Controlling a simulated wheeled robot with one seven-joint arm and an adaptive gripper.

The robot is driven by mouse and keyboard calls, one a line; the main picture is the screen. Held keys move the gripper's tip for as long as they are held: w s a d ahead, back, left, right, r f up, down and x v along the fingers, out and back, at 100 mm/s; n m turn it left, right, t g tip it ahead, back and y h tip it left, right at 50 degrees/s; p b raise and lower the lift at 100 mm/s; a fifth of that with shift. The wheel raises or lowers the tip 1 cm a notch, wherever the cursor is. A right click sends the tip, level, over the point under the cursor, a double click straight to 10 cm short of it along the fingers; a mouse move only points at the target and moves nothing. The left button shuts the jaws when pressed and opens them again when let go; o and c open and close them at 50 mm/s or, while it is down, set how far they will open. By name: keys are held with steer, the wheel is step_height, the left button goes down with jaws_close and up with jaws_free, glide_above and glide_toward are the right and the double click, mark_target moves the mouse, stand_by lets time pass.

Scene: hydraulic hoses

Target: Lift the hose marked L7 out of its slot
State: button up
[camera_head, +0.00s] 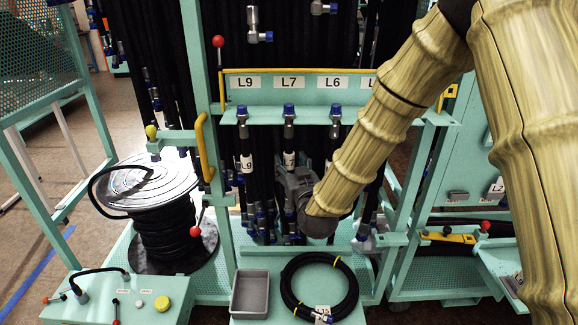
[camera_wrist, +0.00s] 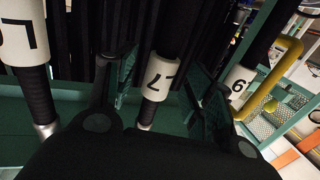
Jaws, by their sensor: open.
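The hose marked L7 (camera_head: 289,132) hangs upright in its slot in the green rail, under the L7 plate (camera_head: 289,83), its blue cap above the rail. Its white L7 tag (camera_wrist: 161,75) is plain in the wrist view. My gripper (camera_wrist: 157,68) is open, one finger on each side of the L7 hose, near the tag. I cannot tell whether either finger touches it. In the head view my gripper (camera_head: 297,187) is in front of the lower L7 hose and hides part of it.
The L9 hose (camera_head: 243,134) hangs left of L7 and the L6 hose (camera_head: 335,131) right. Their tags flank my fingers in the wrist view. A yellow bar (camera_head: 300,71) crosses above the plates. A grey bin (camera_head: 250,293) and a coiled hose (camera_head: 346,309) lie below.

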steer(key=shift+x, duration=1.1)
steer(key=c, duration=1.1)
jaws_close()
steer(key=shift+r, duration=0.15)
steer(key=s+b, duration=0.5)
steer(key=s, duration=1.3)
steer(key=shift+r, duration=0.2)
